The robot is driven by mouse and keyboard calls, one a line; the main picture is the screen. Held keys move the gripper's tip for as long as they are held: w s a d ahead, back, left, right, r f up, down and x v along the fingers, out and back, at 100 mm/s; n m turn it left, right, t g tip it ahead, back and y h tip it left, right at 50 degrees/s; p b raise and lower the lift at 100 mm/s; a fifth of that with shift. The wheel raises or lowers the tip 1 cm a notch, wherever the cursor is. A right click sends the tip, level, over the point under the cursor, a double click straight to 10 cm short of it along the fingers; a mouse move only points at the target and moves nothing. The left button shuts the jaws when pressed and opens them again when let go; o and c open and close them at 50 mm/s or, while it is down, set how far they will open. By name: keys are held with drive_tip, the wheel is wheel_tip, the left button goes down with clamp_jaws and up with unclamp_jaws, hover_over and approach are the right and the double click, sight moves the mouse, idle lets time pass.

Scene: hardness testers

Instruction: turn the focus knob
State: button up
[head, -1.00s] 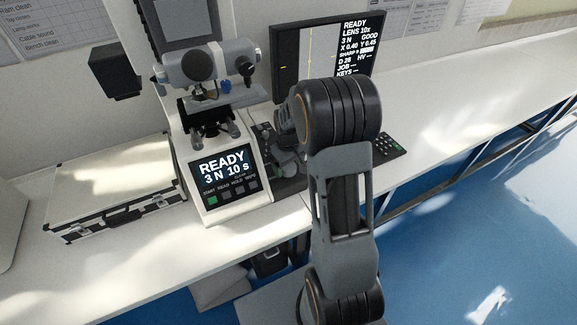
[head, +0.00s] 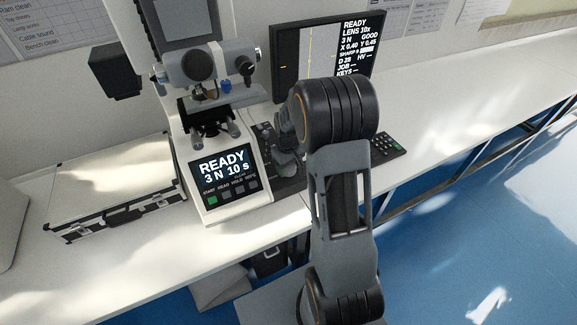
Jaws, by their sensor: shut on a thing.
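The hardness tester (head: 217,172) stands upright on the white bench, with a grey head, a stage and a front screen (head: 221,170) reading "READY 3 N 10 s". My gripper (head: 284,160) is low at the tester's right side, partly hidden by my own arm. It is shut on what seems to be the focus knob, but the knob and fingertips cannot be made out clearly. The monitor (head: 335,55) behind shows "READY", "LENS 10x", "GOOD" and a sharpness line with a white bar.
A silver case (head: 115,200) with black edges lies left of the tester. A dark keypad (head: 385,148) lies on the bench right of my arm. The bench (head: 480,85) is clear farther right. Blue floor lies below its front edge.

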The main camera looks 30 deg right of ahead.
drive_tip(key=shift+m+b, duration=0.35)
drive_tip(key=shift+m, duration=0.85)
drive_tip(key=o, duration=0.9)
wheel_tip(320, 180, up, 14)
drive_tip(key=shift+f, duration=0.1)
